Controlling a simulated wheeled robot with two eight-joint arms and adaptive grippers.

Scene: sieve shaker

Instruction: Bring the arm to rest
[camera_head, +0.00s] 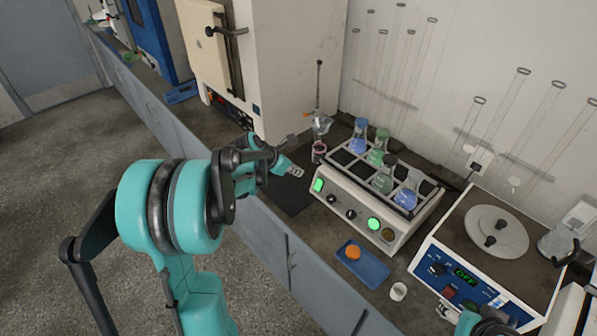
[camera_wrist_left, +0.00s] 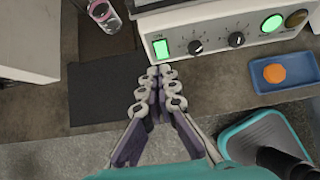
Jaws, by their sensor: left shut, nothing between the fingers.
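My left arm reaches in from the left in the head view. Its gripper (camera_head: 296,171) is over the counter, just left of the shaker with flasks. In the left wrist view the gripper's fingers (camera_wrist_left: 160,73) meet at the tips with nothing between them. They are above the counter's front edge, by a dark mat (camera_wrist_left: 100,92). Part of my right gripper (camera_head: 447,313) shows at the bottom right of the head view, in front of the device with an OFF display. Whether it is open or shut is unclear.
The shaker (camera_head: 340,206) holds blue and green flasks. A blue tray (camera_head: 372,270) with an orange item and a small white cup (camera_head: 398,291) sit in front. A device with a round plate (camera_head: 497,231) stands right. A white cabinet (camera_head: 290,60) stands behind. Floor left is clear.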

